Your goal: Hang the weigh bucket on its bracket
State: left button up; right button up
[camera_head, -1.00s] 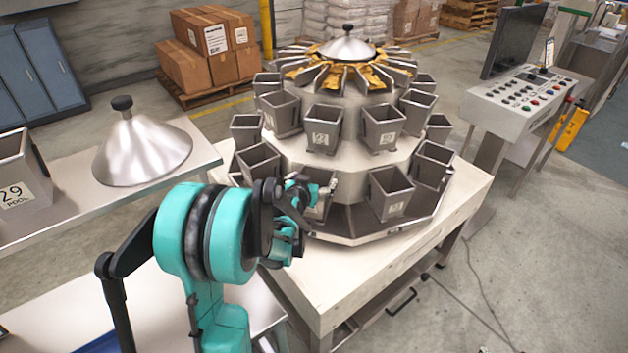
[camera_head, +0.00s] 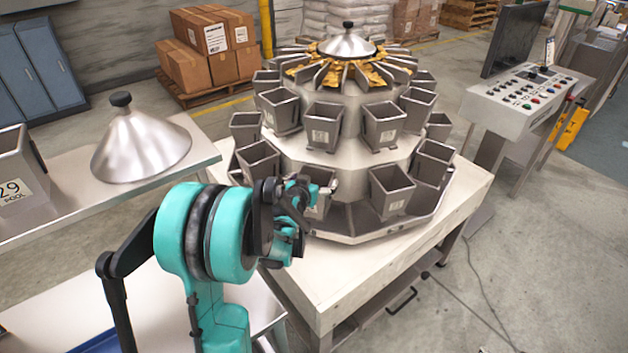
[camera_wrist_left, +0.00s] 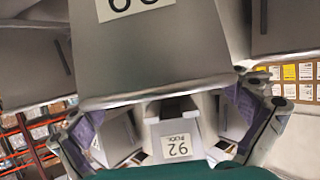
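My left gripper (camera_head: 316,186) is at the front of the lower ring of the round weigher, at a grey metal weigh bucket (camera_head: 321,206) that it partly hides. In the left wrist view, the fingers with purple pads (camera_wrist_left: 163,108) are spread wide, one at each side of the rim of a large bucket (camera_wrist_left: 150,60) with a cut-off, upside-down label. Whether the pads press on it is not clear. Its bracket is hidden. The bucket stands upright in line with the neighbouring buckets. Behind it, a bucket with an upside-down POOL label (camera_wrist_left: 177,146) shows between the fingers. My right gripper is not in view.
Neighbouring buckets (camera_head: 391,190) (camera_head: 258,162) hang close on both sides, with more in the ring above (camera_head: 323,127). A bucket labelled 29 POOL (camera_head: 18,165) and a metal cone (camera_head: 141,148) stand on the left table. A control console (camera_head: 522,100) is at right.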

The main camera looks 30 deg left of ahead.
pick_arm(q)
jog(key=v, duration=1.2)
dwell(0.3)
jog(key=s+d+m+g+h, duration=0.1)
jog(key=s+d+g+h, duration=0.1)
jog(key=s+d, duration=0.35)
jog(key=s+d+m+g+h, duration=0.1)
jog(key=s+d, duration=0.1)
jog(key=d, duration=0.7)
jog(key=s+d+f+g, duration=0.3)
jog(key=s+d, duration=0.1)
jog(key=s, duration=0.6)
jog(key=shift+s+d+m, duration=0.2)
jog(key=shift+s+m, duration=0.1)
jog(key=shift+m, duration=0.1)
jog(key=shift+c, duration=0.3)
